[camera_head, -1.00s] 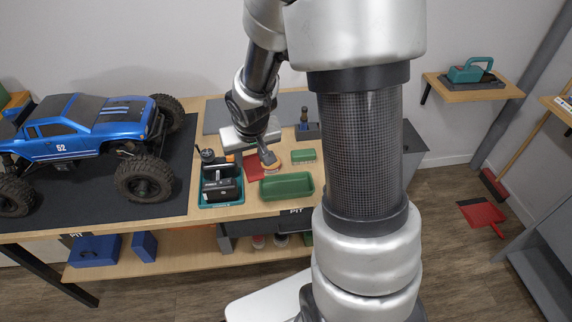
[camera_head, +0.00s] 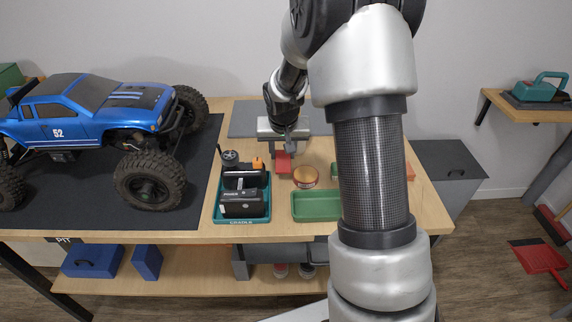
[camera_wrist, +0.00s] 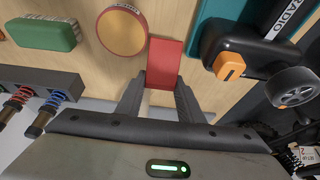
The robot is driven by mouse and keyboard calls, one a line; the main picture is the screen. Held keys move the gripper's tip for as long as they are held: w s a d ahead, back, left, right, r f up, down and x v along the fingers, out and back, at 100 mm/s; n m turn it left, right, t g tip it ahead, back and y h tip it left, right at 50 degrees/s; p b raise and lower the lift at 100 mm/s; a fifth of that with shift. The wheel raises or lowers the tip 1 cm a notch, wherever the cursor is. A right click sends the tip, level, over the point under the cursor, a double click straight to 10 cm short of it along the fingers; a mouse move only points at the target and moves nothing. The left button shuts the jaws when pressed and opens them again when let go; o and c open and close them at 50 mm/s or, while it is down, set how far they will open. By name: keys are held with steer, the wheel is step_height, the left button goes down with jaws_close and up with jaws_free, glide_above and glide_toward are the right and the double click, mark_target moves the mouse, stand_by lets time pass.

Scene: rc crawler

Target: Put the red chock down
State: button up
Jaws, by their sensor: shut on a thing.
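The red chock (camera_head: 283,162) is at the back of the workbench, between the teal tray and the round tin. In the wrist view the red chock (camera_wrist: 165,60) sits between the two dark fingers of my gripper (camera_wrist: 160,84), which is shut on it. In the head view my gripper (camera_head: 285,149) points down over the bench, with the chock at its tips. I cannot tell whether the chock's underside touches the bench top.
The round orange-topped tin (camera_head: 305,177) is close to the chock. The teal tray (camera_head: 244,220) holds a black radio. An empty green tray (camera_head: 315,206) lies in front. A blue truck (camera_head: 90,113) stands on a dark mat. A shock rack (camera_wrist: 30,82) shows in the wrist view.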

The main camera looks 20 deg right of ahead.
mark_target(283, 161)
steer(key=shift+f+b, duration=0.45)
steer(key=shift+f, duration=1.35)
steer(key=shift+f, duration=0.1)
steer(key=shift+f, duration=0.15)
steer(key=o, duration=0.8)
steer(key=shift+o, duration=0.2)
